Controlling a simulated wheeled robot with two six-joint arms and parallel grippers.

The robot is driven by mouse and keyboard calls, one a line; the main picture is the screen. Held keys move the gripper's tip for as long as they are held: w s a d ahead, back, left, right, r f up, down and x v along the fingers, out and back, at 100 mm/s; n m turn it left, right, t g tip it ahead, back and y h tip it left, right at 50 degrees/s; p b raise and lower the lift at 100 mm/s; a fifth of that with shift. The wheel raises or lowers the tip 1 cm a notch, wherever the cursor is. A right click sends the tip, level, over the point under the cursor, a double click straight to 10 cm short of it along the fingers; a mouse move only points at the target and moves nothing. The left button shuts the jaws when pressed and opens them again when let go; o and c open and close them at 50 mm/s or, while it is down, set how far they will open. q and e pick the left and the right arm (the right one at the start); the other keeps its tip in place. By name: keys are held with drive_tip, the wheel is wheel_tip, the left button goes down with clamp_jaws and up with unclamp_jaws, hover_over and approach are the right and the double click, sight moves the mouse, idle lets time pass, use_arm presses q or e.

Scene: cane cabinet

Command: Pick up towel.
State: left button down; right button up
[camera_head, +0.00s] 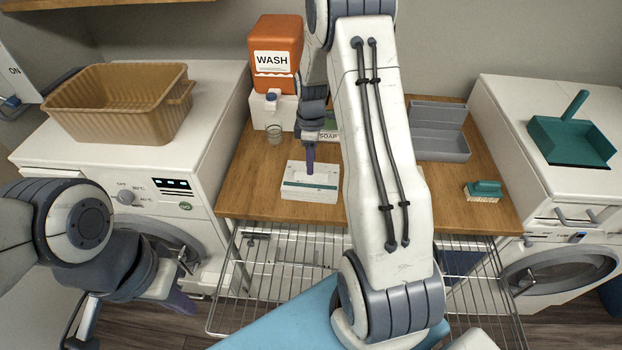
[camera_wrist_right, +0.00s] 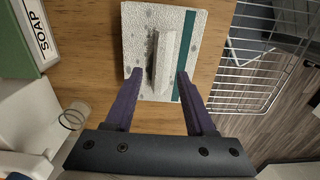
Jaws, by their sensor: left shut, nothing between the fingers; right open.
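The towel (camera_head: 300,190) is a white folded cloth with a teal stripe, lying near the front edge of the wooden counter. In the right wrist view the towel (camera_wrist_right: 135,50) has a raised ridge in its middle. My right gripper (camera_head: 310,162) points down over the towel. In the wrist view its purple fingers (camera_wrist_right: 160,76) are open, one on each side of the ridge's near end; whether they touch the cloth I cannot tell. My left gripper (camera_head: 180,302) is shut and empty, low at the left in front of the washing machine, away from the towel.
A clear glass (camera_head: 275,133), a green soap box (camera_wrist_right: 38,35) and an orange WASH container (camera_head: 275,50) stand behind the towel. A grey tray (camera_head: 440,148) and a brush (camera_head: 484,190) are to its right. A wire rack (camera_head: 290,255) juts out below the counter's front.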

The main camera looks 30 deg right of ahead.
sight(311, 179)
drive_tip(key=shift+f+p, duration=0.45)
drive_tip(key=shift+f, duration=1.4)
clamp_jaws()
